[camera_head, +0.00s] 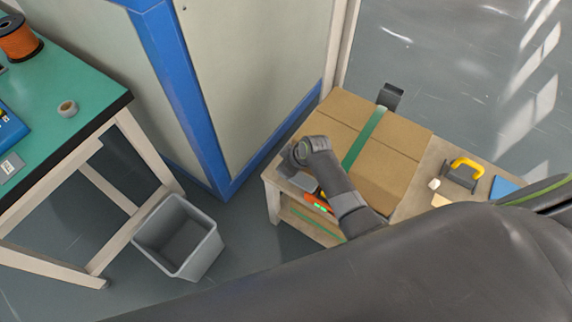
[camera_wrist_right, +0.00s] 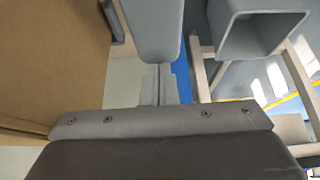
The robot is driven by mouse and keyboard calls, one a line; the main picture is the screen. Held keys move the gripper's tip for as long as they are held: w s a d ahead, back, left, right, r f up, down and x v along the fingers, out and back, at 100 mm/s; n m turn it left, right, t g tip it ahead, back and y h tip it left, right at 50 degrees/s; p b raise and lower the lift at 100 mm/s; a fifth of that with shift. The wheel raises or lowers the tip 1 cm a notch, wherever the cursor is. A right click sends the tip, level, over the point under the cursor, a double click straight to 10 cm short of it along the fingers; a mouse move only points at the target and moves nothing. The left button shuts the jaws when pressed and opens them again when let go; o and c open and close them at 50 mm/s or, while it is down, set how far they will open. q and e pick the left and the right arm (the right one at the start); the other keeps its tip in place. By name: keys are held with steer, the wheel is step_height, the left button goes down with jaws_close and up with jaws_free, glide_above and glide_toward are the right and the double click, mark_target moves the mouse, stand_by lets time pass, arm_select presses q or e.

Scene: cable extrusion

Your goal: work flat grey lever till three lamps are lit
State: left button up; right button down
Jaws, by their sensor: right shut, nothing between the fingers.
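I cannot pick out the flat grey lever or any lamps for certain in either view. In the head view my right arm reaches over the left side of the low wooden table, its rounded dark joint hiding part of what lies there. A small orange-red thing with light green marks (camera_head: 318,203) shows beside that arm, partly covered. My right gripper (camera_wrist_right: 160,85) is shut and empty in its wrist view; a smooth grey rounded shape (camera_wrist_right: 158,30) is just ahead of it, and I cannot tell what it is. My left gripper is not in view.
A cardboard box (camera_head: 400,145) with a green strap fills the low table's middle. A yellow-handled tool (camera_head: 466,165) and a blue pad (camera_head: 503,189) lie to its right. A grey bin (camera_head: 209,253) stands on the floor at left, near a green-topped table (camera_head: 95,85). A blue-framed partition (camera_head: 185,90) rises behind.

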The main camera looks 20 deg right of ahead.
steer(key=shift+r, duration=0.85)
arm_select(q)
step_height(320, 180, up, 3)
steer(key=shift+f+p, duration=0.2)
steer(key=shift+p, duration=0.6)
arm_select(e)
steer(key=v, duration=0.9)
steer(key=shift+w+a+r, duration=0.15)
steer(key=shift+w, duration=0.1)
arm_select(q)
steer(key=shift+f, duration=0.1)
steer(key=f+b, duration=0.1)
steer(key=b, duration=0.1)
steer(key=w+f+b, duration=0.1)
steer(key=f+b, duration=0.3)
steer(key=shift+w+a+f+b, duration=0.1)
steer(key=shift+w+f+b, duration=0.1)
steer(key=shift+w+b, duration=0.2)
arm_select(e)
steer(key=s+d, duration=0.1)
steer(key=s+d+r+t+y, duration=0.2)
steer(key=s, duration=0.1)
steer(key=shift+s+d, duration=0.1)
